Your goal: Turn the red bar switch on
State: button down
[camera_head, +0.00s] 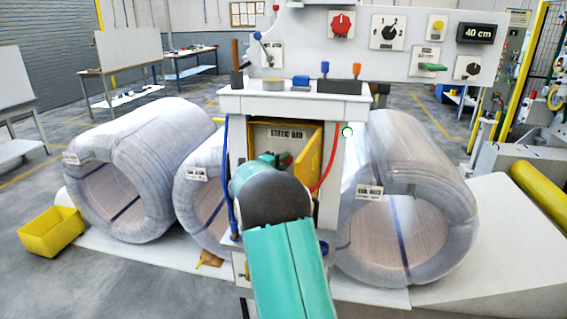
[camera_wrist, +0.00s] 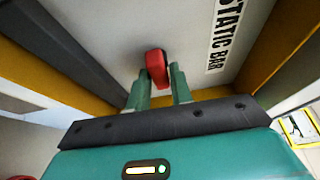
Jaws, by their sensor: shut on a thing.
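The red bar switch (camera_wrist: 156,66) shows in the wrist view on a pale panel, beside a "STATIC BAR" label (camera_wrist: 222,35). My gripper (camera_wrist: 160,80) has its two green fingers at the red switch, one on each side of its lower end, and is shut on it. In the head view the "STATIC BAR" label (camera_head: 286,134) is inside an open box below the white shelf. My gripper (camera_head: 275,158) reaches into this box, and my arm hides the box's lower part. I cannot make out the red switch in the head view.
Yellow box walls (camera_wrist: 290,45) stand close on both sides of my gripper. A red hose (camera_head: 326,165) and a blue hose (camera_head: 227,180) run along the box's sides. Large wrapped coils (camera_head: 405,200) flank the stand. A control panel (camera_head: 385,55) stands above.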

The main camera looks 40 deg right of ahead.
jog(key=c, duration=1.4)
grip_release()
jog(key=shift+o, duration=0.2)
jog(key=v, duration=1.3)
jog(key=shift+a, duration=0.35)
jog(key=shift+s, duration=0.15)
